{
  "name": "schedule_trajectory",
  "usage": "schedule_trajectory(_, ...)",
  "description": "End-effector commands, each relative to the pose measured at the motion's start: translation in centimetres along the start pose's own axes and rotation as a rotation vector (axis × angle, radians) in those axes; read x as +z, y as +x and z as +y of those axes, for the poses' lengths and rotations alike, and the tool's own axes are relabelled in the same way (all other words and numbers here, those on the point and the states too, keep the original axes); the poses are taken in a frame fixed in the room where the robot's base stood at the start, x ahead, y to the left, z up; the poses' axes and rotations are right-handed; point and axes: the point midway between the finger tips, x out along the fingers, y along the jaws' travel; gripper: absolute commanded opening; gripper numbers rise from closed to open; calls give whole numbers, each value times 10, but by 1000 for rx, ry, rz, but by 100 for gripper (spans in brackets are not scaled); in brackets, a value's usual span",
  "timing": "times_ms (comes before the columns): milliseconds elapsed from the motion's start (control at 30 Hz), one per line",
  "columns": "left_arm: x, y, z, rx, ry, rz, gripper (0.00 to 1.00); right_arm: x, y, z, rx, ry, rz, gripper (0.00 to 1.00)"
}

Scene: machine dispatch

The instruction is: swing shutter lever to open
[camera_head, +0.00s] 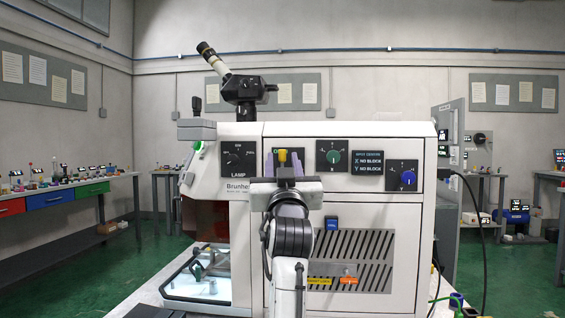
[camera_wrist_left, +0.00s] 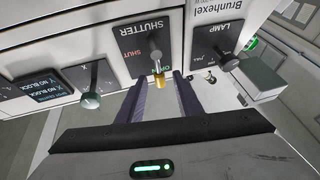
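The shutter lever shows in the left wrist view as a grey arm with a yellow tip (camera_wrist_left: 160,82), on a dark plate (camera_wrist_left: 133,40) marked SHUTTER, SHUT and OPEN. From this angle its tip lies by the OPEN label; I cannot tell its exact setting. In the head view the yellow tip (camera_head: 282,156) shows just above my left gripper (camera_head: 284,164). The left gripper's two purple-grey fingers are apart, one on each side of the tip, with visible gaps. Most of the shutter plate is hidden in the head view. My right gripper is not in view.
The lamp knob plate (camera_head: 239,158) sits left of the shutter, and a green-knob plate (camera_head: 332,157) right of it. A blue knob (camera_head: 407,177) and a NO BLOCK display (camera_head: 367,162) are farther right. A microscope tube (camera_head: 214,58) stands on top. Side benches are well away.

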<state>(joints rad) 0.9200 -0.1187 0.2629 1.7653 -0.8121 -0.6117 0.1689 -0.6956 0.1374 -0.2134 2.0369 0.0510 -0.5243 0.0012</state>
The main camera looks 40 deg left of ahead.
Motion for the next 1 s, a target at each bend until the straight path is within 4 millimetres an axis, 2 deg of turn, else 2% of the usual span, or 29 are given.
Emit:
schedule_trajectory(300,2,-63,0,1,-2,-4,32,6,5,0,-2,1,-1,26)
schedule_trajectory(500,1,-87,0,1,-1,-3,32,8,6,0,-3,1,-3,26)
schedule_trajectory(1000,0,-92,0,0,-1,-2,32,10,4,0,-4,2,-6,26)
